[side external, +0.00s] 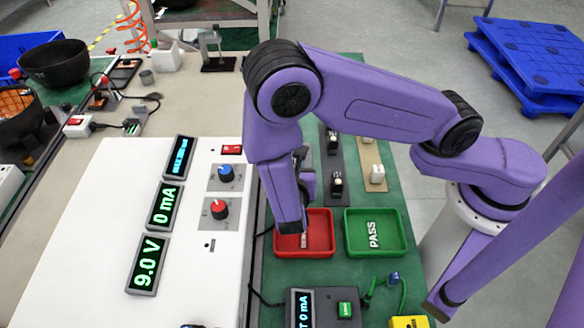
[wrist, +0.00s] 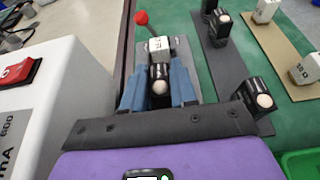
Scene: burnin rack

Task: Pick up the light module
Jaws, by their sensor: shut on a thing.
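In the wrist view my gripper (wrist: 157,92) has its two blue fingers closed on a dark light module (wrist: 160,72) with a pale round dome and a white printed label. The module is at a grey fixture plate (wrist: 182,50) with a red-knobbed lever (wrist: 142,19). I cannot tell whether it is clear of the fixture. More black domed modules (wrist: 258,97) stand on a dark strip to the right, and white modules (wrist: 304,70) stand on a tan strip beyond. In the side external view my arm hides the fingers and the held module.
A red tray (side external: 328,252) and a green PASS tray (side external: 398,248) sit on the green mat. A small meter box (side external: 325,300) is at the front. A white power-supply panel (side external: 105,200) showing 9.0 V and 0 mA stands to the left.

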